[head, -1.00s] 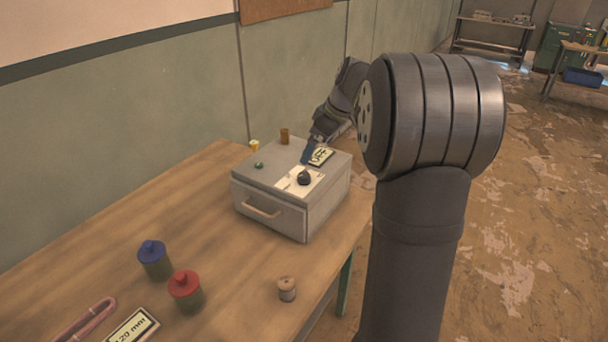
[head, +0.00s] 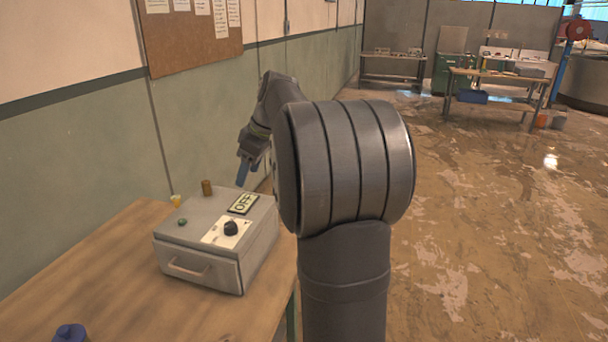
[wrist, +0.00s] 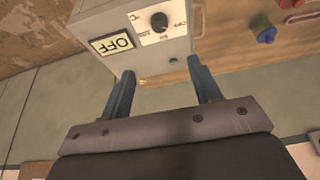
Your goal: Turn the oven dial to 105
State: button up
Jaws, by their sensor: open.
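The oven is a grey box (head: 195,279) with a front handle, standing on the wooden table. Its black dial (head: 231,228) sits on a white plate on the box's top. A sign reading OFF (head: 243,203) lies behind the dial. In the wrist view the dial (wrist: 159,22) and the OFF sign (wrist: 112,43) show beyond the fingers. My gripper (head: 242,172) is above the back of the box, apart from the dial. In the wrist view my gripper (wrist: 163,82) has its two blue-grey fingers spread with nothing between them. The dial's scale marks are too small to read surely.
A green knob (head: 182,222) is on the box's top left. The wall rises close behind.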

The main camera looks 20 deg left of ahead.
jog(key=s+a+f+m+t+h, duration=0.1)
jog(key=s+a+m+t, duration=0.1)
jog(key=s+m, duration=0.3)
jog(key=m+t, duration=0.1)
jog(key=m, duration=0.3)
send_near(230, 225)
jog(key=x, duration=0.8)
jog(key=shift+w+a+f, duration=0.1)
jog(key=shift+f, duration=0.25)
jog(key=shift+c, duration=0.5)
jog(key=c, duration=0.9)
